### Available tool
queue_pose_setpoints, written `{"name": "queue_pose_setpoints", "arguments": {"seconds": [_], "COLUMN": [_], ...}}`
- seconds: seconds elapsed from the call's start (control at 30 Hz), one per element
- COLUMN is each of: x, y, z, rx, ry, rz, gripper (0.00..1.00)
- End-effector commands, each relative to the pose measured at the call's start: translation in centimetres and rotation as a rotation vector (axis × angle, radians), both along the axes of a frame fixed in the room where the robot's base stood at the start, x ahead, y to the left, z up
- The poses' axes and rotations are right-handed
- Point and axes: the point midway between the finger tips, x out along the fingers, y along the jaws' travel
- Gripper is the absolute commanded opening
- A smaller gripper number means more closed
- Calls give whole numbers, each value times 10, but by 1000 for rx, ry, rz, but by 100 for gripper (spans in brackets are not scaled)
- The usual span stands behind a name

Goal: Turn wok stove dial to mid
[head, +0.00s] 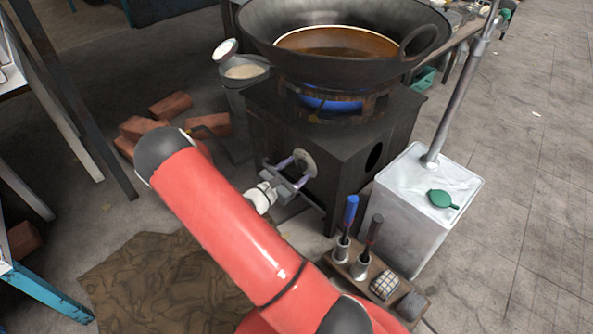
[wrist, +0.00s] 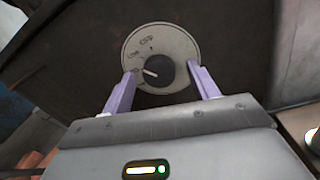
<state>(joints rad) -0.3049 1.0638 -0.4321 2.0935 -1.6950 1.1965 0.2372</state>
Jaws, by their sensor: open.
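The wok stove dial (wrist: 160,72) is a dark round knob with a pale pointer line on a light disc with printed marks, in the middle of the wrist view. Its pointer aims to the left and slightly up. The dial disc shows in the head view (head: 306,163) on the front of the dark stove (head: 330,135). My gripper (wrist: 162,84) is open, with its two purple fingers on either side of the knob and apart from it. In the head view my gripper (head: 292,172) is close to the stove front. The small print on the disc is hard to read.
A large wok (head: 345,40) with brown liquid sits over a blue flame on the stove. A white metal can (head: 420,205) and a tool holder (head: 375,278) stand to the right. Red bricks (head: 170,106) lie left. A brown cloth (head: 150,275) covers the floor in front.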

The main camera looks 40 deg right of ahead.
Motion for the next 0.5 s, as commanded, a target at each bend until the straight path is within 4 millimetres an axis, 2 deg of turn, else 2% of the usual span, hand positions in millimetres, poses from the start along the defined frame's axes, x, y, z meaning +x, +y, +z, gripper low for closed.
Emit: {"name": "queue_pose_setpoints", "arguments": {"seconds": [0.33,0.5], "x": [1,1], "y": [-6,-6], "z": [0,0], "rx": [1,1], "ry": [-1,-1], "rz": [0,0], "gripper": [60,39]}}
